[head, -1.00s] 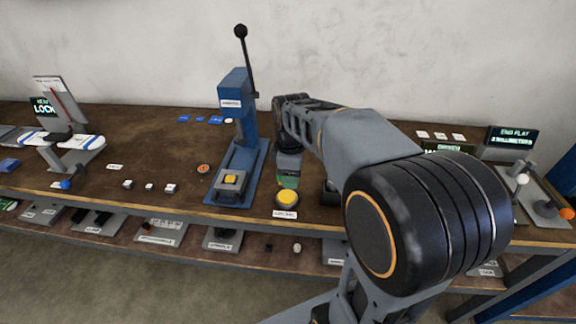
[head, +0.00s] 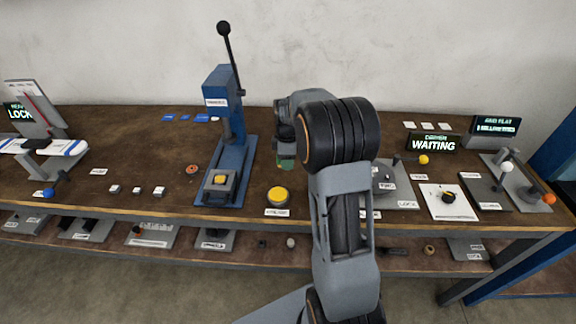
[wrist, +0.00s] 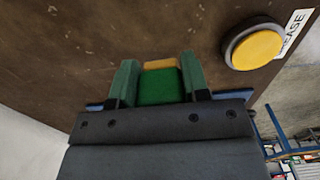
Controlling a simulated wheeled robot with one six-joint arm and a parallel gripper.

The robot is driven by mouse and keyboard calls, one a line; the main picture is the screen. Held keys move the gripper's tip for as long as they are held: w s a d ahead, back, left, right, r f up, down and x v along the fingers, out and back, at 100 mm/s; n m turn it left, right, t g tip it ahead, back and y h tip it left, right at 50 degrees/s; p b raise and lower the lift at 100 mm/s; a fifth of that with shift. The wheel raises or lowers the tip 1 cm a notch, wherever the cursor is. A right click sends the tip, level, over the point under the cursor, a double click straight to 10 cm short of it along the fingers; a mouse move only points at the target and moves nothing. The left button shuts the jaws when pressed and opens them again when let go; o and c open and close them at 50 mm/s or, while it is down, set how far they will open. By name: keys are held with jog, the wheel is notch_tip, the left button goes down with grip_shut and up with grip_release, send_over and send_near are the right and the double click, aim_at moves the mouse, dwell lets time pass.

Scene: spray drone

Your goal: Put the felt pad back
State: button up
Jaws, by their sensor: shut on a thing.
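My gripper (head: 286,162) hangs over the brown bench, between the blue lever press and my arm. In the wrist view its two green fingers (wrist: 157,82) are closed on a green block with a tan far edge, which looks like the felt pad (wrist: 160,88). The pad's lower part is hidden behind the gripper body. In the head view the pad cannot be told apart from the fingers. I cannot tell whether it touches the bench.
A yellow button (head: 277,194) stands at the bench's front edge, just in front of my gripper. The blue lever press (head: 228,140) rises to the left. A black-and-green WAITING display (head: 432,143) and a white sheet (head: 447,202) are to the right. Bare bench lies behind the button.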

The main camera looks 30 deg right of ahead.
aim_at(288, 172)
jog(key=shift+w+d+f, duration=0.2)
jog(key=shift+f, duration=1.65)
jog(key=shift+f, duration=0.1)
jog(key=shift+f, duration=0.15)
jog(key=o, duration=0.8)
jog(key=shift+o, duration=0.2)
